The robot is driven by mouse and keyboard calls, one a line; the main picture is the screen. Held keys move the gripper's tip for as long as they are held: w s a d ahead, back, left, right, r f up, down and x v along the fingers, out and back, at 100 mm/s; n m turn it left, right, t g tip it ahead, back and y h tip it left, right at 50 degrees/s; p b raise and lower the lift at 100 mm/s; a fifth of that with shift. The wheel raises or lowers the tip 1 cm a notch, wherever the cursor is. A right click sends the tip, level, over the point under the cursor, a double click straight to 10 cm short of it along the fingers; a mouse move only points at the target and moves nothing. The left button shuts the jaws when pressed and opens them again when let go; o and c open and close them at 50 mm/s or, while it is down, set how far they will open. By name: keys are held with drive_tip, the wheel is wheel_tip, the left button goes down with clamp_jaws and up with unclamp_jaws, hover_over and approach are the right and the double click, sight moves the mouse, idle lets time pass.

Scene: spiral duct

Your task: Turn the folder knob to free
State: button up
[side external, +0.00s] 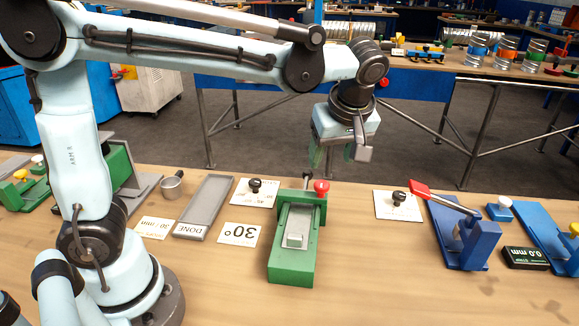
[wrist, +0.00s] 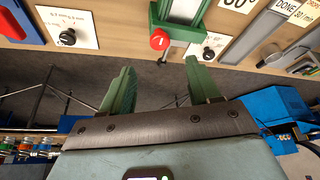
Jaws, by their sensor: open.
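Two black knobs on white cards are in view, and I cannot tell which is the folder knob. One knob (side external: 399,197) is right of the green device, and it also shows at the upper left of the wrist view (wrist: 67,37). The other knob (side external: 255,185) is left of the green device, and it shows at upper right in the wrist view (wrist: 208,53). My gripper (side external: 332,156) is open and empty, raised near the bench's far edge, between the two knobs and apart from both. Its green fingers (wrist: 158,78) are spread in the wrist view.
The green device (side external: 291,265) with a red ball (side external: 321,187) stands between the knobs. A blue device (side external: 475,243) with a red-tipped lever (side external: 420,189) is at right. A grey tray (side external: 204,207) lies at left. Bare bench lies in front of the right card.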

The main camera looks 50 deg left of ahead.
drive_tip(key=shift+v, duration=1.45)
drive_tip(key=s+a+f+m+t+h, duration=0.4)
drive_tip(key=s+f+m, duration=0.3)
drive_tip(key=m, duration=0.6)
drive_tip(key=s+a+t, duration=0.1)
drive_tip(key=s, duration=0.1)
drive_tip(key=shift+s+a+m+t, duration=0.25)
drive_tip(key=shift+a+m+t, duration=0.05)
drive_tip(key=shift+a, duration=0.05)
